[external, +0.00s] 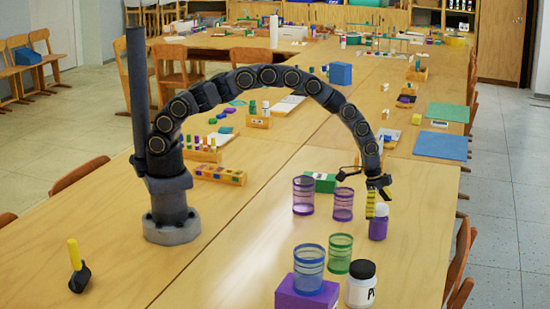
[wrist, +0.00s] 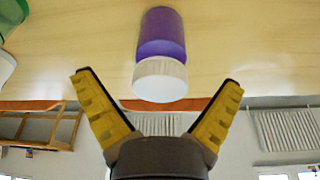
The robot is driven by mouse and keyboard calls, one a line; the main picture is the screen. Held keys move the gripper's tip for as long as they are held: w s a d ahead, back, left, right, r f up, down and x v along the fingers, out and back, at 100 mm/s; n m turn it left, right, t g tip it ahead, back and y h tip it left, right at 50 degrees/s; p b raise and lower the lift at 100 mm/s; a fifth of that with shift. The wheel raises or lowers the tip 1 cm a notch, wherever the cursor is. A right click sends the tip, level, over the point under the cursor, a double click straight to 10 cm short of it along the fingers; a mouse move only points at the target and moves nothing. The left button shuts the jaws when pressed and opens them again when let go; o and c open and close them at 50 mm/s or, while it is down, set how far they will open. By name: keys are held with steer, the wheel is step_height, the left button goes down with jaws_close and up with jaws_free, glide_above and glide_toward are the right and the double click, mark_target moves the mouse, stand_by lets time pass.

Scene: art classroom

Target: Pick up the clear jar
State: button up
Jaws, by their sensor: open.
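A jar with purple contents and a white lid (external: 378,226) stands upright on the table near its right edge in the external view. It also shows in the wrist view (wrist: 161,40), lid toward my gripper. My gripper (external: 377,200) is open and empty, just above and beside this jar; its yellow-padded fingers (wrist: 157,80) spread to either side of it in the wrist view. Another jar, white-bodied with a black lid (external: 361,285), stands at the front. I cannot tell for certain which jar is the clear one.
Purple mesh cups (external: 303,195) (external: 343,204) and a green box (external: 320,182) stand left of my gripper. A green mesh cup (external: 340,253) and a blue mesh cup (external: 309,268) on a purple box (external: 306,293) are in front. The table's left front is mostly clear.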

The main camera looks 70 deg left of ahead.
steer(key=shift+x, duration=1.2)
steer(key=shift+r, duration=0.1)
steer(key=c, duration=1.2)
